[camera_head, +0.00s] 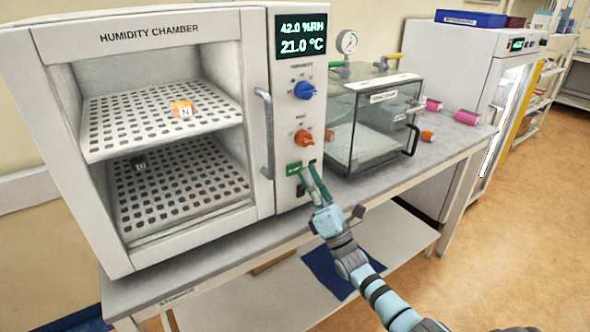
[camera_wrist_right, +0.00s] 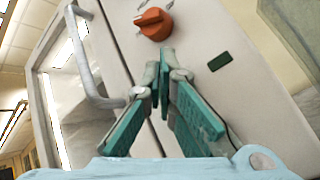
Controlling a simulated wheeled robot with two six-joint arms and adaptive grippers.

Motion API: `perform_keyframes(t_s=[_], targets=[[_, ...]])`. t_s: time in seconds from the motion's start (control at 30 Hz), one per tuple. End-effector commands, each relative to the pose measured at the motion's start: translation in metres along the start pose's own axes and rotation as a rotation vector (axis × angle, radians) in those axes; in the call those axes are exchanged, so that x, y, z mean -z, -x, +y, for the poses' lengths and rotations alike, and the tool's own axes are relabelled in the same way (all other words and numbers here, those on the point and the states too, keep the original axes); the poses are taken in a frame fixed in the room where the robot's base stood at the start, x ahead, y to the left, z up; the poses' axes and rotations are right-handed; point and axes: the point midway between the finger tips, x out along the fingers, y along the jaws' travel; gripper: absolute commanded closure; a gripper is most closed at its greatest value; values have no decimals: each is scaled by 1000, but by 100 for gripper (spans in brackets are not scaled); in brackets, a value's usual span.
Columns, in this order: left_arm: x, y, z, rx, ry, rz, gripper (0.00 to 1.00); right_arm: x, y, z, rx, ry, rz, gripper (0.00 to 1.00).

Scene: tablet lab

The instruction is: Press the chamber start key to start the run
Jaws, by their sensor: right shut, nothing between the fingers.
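The humidity chamber (camera_head: 259,190) stands at the left of the bench. Its panel has a display (camera_head: 301,35), a blue knob (camera_head: 305,90) and an orange knob (camera_head: 303,138). The green start key (camera_head: 293,168) is below the orange knob. My right gripper (camera_head: 305,171) is shut and empty, its fingertips at the panel just right of the key; I cannot tell whether they touch it. In the right wrist view the gripper (camera_wrist_right: 166,62) is below the orange knob (camera_wrist_right: 154,24), and a dark green rectangle (camera_wrist_right: 219,61) shows to its right. My left gripper is not in view.
The chamber's door handle (camera_head: 266,134) sticks out left of the panel.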

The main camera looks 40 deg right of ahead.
Motion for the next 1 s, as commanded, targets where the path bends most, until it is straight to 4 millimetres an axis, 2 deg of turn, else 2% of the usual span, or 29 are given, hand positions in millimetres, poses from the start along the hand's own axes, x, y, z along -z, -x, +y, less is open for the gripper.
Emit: perform_keyframes(t_s=[1.0], targets=[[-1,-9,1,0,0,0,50,6,-8,-5,0,0,0,100]])
